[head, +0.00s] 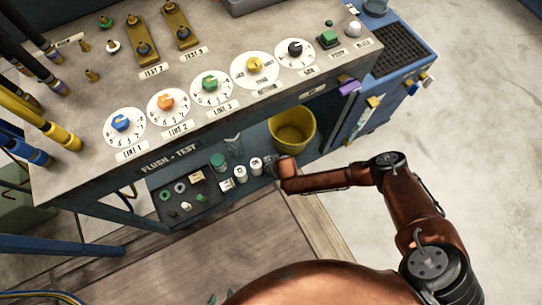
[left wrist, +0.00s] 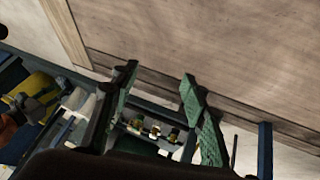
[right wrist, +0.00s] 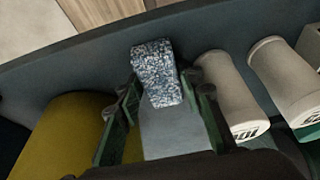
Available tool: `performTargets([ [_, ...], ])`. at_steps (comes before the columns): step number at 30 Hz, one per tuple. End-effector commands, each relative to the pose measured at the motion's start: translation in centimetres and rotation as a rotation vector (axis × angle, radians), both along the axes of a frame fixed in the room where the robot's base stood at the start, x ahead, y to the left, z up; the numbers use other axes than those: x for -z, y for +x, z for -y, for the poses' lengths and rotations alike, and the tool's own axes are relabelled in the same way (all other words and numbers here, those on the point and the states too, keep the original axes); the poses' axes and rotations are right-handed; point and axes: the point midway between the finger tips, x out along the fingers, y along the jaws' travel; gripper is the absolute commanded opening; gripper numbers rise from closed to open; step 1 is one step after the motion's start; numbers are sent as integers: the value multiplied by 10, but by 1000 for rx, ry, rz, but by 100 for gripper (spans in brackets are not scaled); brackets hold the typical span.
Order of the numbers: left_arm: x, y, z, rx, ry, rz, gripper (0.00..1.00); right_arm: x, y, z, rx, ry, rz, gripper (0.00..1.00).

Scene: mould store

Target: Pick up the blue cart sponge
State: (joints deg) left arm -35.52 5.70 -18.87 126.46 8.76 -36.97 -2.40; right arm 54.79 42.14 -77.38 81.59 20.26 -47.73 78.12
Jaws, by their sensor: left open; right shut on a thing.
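In the right wrist view, a block speckled blue and white (right wrist: 157,62), which looks like the blue sponge, sits between the fingers of my right gripper (right wrist: 160,84). That gripper is shut on it. A plain pale grey face extends below the speckled part. In the head view, my right wrist reaches to the lower shelf beside the yellow bucket; its fingers and the block cannot be made out there. My left gripper (left wrist: 160,76) is open and empty in the left wrist view. Only bits of its green fingers show at the head view's bottom edge.
The yellow bucket (head: 292,130) and white canisters (head: 241,174) stand close to my right gripper. They flank it in its wrist view. The test bench (head: 220,118) overhangs the shelf. A blue cart (head: 402,75) stands to the right. The floor at right is clear.

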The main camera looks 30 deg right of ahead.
Motion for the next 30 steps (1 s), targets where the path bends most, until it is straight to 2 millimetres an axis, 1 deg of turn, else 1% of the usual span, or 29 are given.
performTargets([
  [1,0,0,0,0,0,0,41,0,0,0,0,0,-1,16],
  [3,0,0,0,0,0,0,41,0,0,0,0,0,-1,11],
  [4,0,0,0,0,0,0,41,0,0,0,0,0,-1,10],
  [11,0,0,0,2,0,-1,41,0,0,0,0,0,-1,10],
  [16,-4,-3,0,6,1,-19,41,-5,0,0,1,0,1,10],
  [18,-13,0,0,1,-1,-29,41,-9,0,0,1,0,2,10],
  [23,-30,-6,0,11,-2,-81,41,-22,0,0,2,1,3,10],
  [27,-45,-21,-11,30,35,-159,41,-37,1,0,2,1,5,10],
  [30,-59,-33,-21,39,63,-219,41,-47,-7,3,1,0,3,10],
])
